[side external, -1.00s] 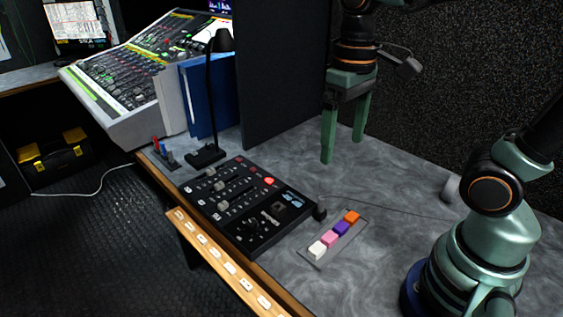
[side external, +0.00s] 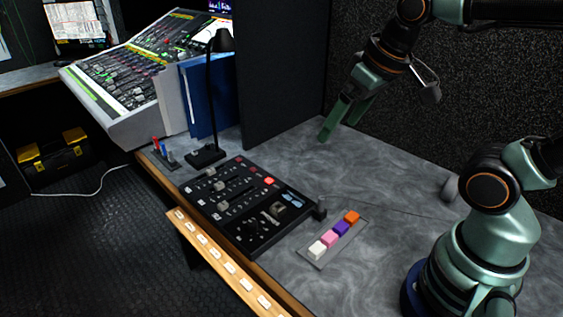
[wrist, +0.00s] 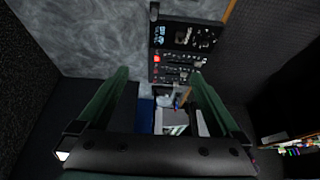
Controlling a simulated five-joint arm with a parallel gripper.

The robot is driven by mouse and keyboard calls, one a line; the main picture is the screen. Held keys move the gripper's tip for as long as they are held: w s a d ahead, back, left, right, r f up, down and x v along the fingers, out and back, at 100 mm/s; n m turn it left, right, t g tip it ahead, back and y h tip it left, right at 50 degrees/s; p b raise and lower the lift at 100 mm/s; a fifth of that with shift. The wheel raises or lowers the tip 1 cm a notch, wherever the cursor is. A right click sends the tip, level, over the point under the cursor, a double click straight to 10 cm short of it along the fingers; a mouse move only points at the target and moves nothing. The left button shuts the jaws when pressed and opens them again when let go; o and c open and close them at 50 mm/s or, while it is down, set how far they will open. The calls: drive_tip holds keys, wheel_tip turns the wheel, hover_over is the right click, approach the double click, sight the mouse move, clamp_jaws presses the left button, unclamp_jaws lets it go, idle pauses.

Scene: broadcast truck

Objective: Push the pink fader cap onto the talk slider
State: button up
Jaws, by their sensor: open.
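My gripper (side external: 337,122) is open and empty, tilted in the air behind the tray near the dark partition. In the wrist view my two green fingers (wrist: 160,78) are spread, with the panel (wrist: 180,56) beyond them. The pink cap is not visible in the wrist view.
A black lamp (side external: 207,154) stands behind the panel beside blue binders (side external: 207,97) and a dark partition (side external: 280,70). A wooden strip with white labels (side external: 222,262) runs along the front edge. A thin cable crosses the table, which is clear behind the tray.

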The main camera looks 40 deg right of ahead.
drive_tip(key=shift+w+d+f+t, duration=0.1)
drive_tip(key=shift+d+f+t, duration=0.1)
drive_tip(key=shift+f+t, duration=0.15)
drive_tip(key=c, duration=0.4)
drive_tip(key=shift+f, duration=0.1)
drive_tip(key=c, duration=0.5)
drive_tip(key=shift+o, duration=0.2)
drive_tip(key=m+g, duration=0.6)
drive_tip(key=m, duration=1.2)
approach(330, 236)
drive_tip(key=shift+t, duration=0.25)
drive_tip(key=shift+s+f, duration=0.2)
drive_tip(key=shift+f, duration=4.15)
